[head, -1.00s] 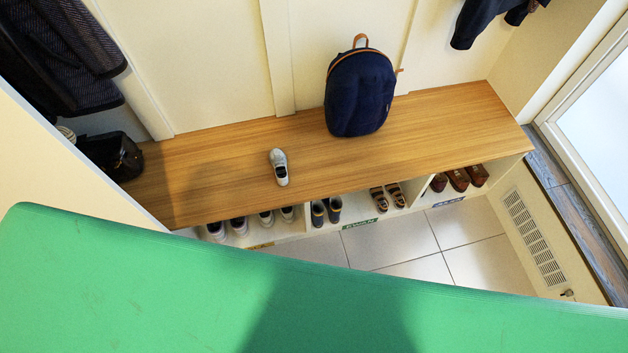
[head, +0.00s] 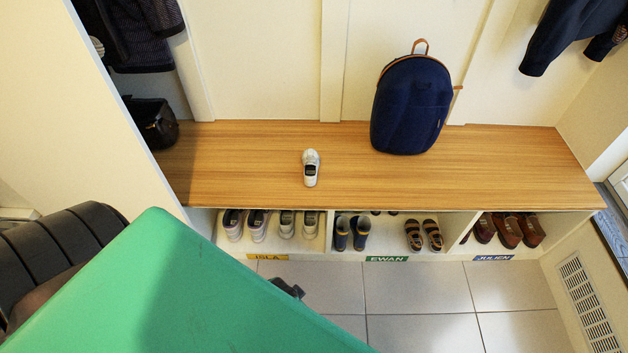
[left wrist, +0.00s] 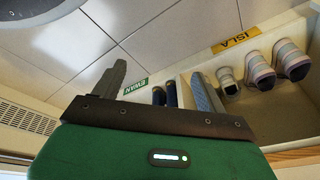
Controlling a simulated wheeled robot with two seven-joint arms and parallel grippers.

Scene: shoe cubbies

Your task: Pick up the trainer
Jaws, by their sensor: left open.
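The trainer (head: 311,168), a white shoe with a dark opening, stands alone on the wooden bench top, left of the backpack. It does not show in the left wrist view. My left gripper (left wrist: 160,77) is open and empty in the left wrist view, its two fingers wide apart in front of the cubbies and floor. In the head view only a dark tip (head: 287,287), apparently part of this gripper, shows past my green arm cover, low in front of the bench and apart from the trainer. My right gripper is not in view.
The bench (head: 240,165) also bears a navy backpack (head: 412,105). Cubbies below hold several pairs of shoes, with labels ISLA (head: 268,257), EWAN (head: 387,259) and JULIEN (head: 493,258). A dark bag (head: 152,122) sits at the left end. Bench top around the trainer is clear.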

